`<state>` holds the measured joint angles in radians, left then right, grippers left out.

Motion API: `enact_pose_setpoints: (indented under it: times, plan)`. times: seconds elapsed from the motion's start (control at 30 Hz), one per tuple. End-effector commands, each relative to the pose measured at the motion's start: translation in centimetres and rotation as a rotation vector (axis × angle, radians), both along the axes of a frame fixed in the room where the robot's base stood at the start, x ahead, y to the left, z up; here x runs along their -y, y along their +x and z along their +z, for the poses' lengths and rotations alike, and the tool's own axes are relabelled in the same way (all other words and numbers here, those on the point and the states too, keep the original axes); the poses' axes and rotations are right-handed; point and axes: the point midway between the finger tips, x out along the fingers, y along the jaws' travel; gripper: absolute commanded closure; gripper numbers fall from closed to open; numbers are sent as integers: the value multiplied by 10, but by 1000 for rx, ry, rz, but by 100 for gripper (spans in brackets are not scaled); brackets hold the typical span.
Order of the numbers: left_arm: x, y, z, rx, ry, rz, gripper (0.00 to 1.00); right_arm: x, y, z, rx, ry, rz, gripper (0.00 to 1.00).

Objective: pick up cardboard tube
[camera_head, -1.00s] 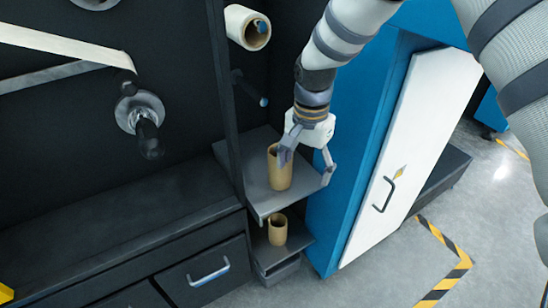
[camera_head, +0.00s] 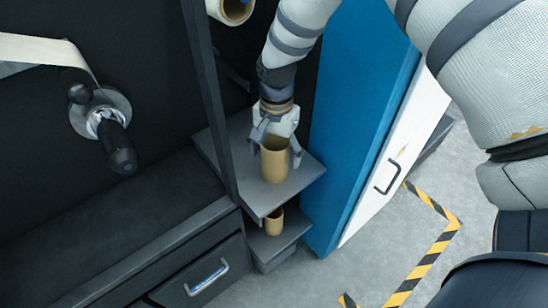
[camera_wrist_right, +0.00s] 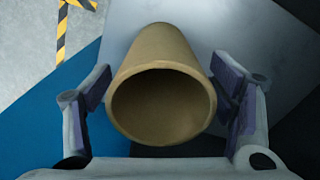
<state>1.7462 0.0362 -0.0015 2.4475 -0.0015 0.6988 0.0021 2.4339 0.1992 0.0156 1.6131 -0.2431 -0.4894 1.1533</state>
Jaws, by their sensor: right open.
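A tan cardboard tube (camera_head: 275,165) stands upright on the upper grey shelf (camera_head: 230,160). A second, similar tube (camera_head: 273,222) stands on the lower shelf, partly hidden by the upper one. My right gripper (camera_head: 277,148) is open at the upper tube, with a finger on each side. In the right wrist view the tube (camera_wrist_right: 160,55) lies between the spread fingers of the right gripper (camera_wrist_right: 166,90), its open end facing the camera. My left gripper is not in view.
A blue cabinet side (camera_head: 355,120) and a white door (camera_head: 375,190) stand close to the right of the shelf. A dark upright post (camera_head: 213,110) rises at its left. A roll (camera_head: 234,8) hangs above, and a peg sticks out below it.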

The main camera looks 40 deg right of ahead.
Motion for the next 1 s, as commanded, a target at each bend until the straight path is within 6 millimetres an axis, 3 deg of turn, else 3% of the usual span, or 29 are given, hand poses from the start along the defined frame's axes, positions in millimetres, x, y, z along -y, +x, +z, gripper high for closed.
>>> enact_pose_setpoints:
  times: [0.13, 0.3, 0.37, 0.63, 0.77, 0.87, 1.0]
  plan:
    - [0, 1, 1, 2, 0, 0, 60, 0, 1, 2, 2, 0, 0, 25]
    - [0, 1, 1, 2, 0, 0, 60, 0, 0, 2, 2, 0, 0, 64]
    - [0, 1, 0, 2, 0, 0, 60, 0, 0, 2, 2, 0, 0, 75]
    - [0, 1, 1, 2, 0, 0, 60, 0, 0, 2, 1, 0, 0, 75]
    - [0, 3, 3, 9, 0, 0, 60, 0, 1, 13, 4, 0, -1, 75]
    - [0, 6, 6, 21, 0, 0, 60, 0, 2, 34, 9, -1, -1, 75]
    - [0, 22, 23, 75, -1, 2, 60, -8, -25, 78, 17, -2, 1, 75]
